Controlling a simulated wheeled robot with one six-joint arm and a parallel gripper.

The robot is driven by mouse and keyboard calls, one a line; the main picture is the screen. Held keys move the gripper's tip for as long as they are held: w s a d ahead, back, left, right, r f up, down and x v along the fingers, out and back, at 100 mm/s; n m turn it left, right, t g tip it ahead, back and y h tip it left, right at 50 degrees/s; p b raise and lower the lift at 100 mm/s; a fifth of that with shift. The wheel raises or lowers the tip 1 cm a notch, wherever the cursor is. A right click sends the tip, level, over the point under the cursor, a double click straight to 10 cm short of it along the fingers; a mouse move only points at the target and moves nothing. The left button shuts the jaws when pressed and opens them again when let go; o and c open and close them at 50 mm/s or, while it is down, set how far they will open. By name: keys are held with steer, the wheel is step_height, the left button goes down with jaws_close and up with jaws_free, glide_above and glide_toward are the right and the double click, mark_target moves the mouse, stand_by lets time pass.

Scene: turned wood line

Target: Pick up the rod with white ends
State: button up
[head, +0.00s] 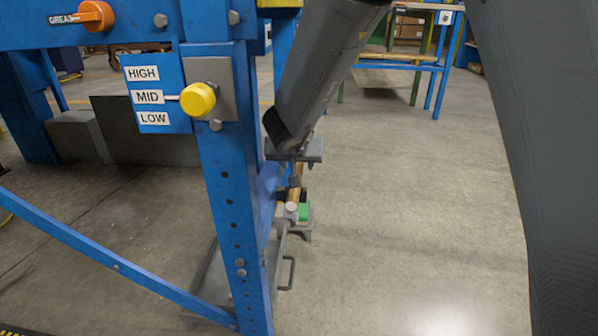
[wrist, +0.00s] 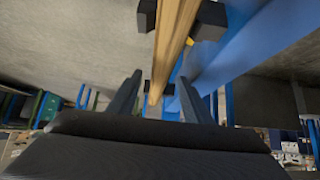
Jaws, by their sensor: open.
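The wooden rod (wrist: 172,45) runs away from me through the middle of the wrist view, light brown and long. In the head view its near end (head: 291,210) looks whitish, beside a small green piece (head: 305,212); the far end is hidden. My gripper (wrist: 160,65) is open, with one dark finger on each side of the rod in the wrist view. I cannot tell whether the rod is between the fingers in depth or still beyond them. Nothing is held. In the head view my arm hides most of the rod and the gripper.
Dark support blocks (wrist: 208,20) flank the rod. A blue steel post (head: 226,190) stands close to its left in the head view. The post carries a yellow knob (head: 198,99) beside a HIGH/MID/LOW plate (head: 150,122). Open concrete floor (head: 420,210) lies to the right.

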steer(key=shift+w+f, duration=0.35)
steer(key=shift+c, duration=0.2)
steer(key=c, duration=1.1)
jaws_close()
steer(key=shift+r, duration=0.2)
